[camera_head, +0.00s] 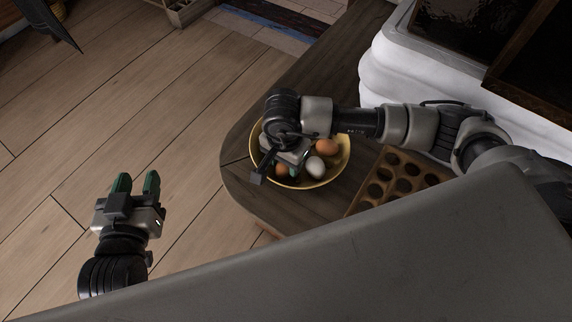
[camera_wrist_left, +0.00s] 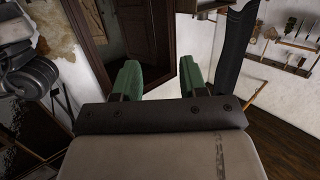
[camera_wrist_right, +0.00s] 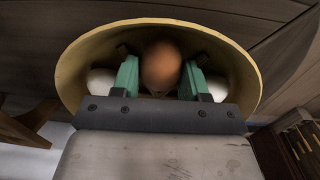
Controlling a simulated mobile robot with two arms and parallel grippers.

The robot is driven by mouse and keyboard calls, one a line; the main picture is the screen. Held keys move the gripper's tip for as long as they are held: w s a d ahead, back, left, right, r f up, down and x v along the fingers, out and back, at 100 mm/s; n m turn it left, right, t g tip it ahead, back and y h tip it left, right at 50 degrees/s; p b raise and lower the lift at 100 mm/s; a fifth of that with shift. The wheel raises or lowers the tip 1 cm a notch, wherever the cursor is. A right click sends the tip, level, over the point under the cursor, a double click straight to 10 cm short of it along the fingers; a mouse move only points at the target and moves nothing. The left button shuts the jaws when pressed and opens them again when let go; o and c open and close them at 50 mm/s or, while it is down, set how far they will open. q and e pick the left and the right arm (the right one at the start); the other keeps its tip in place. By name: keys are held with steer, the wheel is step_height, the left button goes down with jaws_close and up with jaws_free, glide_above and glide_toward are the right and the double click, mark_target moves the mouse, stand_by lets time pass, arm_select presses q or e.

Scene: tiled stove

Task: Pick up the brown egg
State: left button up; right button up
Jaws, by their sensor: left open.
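A yellow bowl (camera_head: 338,168) with brown and white eggs stands on the dark wooden bench. My right gripper (camera_wrist_right: 160,80) points down into the bowl. In the right wrist view its green fingers are apart, one on each side of a brown egg (camera_wrist_right: 160,64); I cannot tell whether they touch it. In the head view one brown egg (camera_head: 327,147) lies at the bowl's right side, and another (camera_head: 281,170) is partly hidden by my right gripper. My left gripper (camera_head: 136,182) is open and empty, out over the floor, far from the bowl.
A white egg (camera_head: 316,167) lies in the bowl; white eggs also flank the fingers in the right wrist view (camera_wrist_right: 217,88). A wooden egg tray (camera_head: 404,166) with round holes sits right of the bowl. The white stove (camera_head: 385,70) rises behind. Open floor lies left.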

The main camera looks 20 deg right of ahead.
arm_select(q)
steer(key=shift+f, duration=0.1)
arm_select(e)
steer(key=shift+s+d+f, duration=0.15)
steer(key=shift+s+f, duration=0.05)
steer(key=shift+s, duration=0.05)
step_height(320, 180, up, 4)
steer(key=shift+w+p, duration=0.15)
steer(key=shift+p, duration=0.5)
arm_select(q)
steer(key=s+a+f+g+y+p, duration=0.2)
steer(key=s+a+f+g, duration=0.1)
steer(key=s+f+g, duration=0.4)
steer(key=s+g, duration=0.1)
steer(key=g, duration=0.1)
steer(key=shift+s+a+f+g+y, duration=0.3)
steer(key=shift+s+a+f+y, duration=0.05)
steer(key=shift+a+f+y, duration=0.05)
arm_select(e)
steer(key=s+a+r, duration=0.1)
steer(key=s+r, duration=0.1)
steer(key=s, duration=0.1)
steer(key=s+a+r, duration=0.2)
steer(key=s, duration=0.2)
steer(key=s+a+r, duration=0.2)
steer(key=s+r, duration=0.1)
steer(key=shift+s, duration=0.3)
steer(key=shift+d+r, duration=0.1)
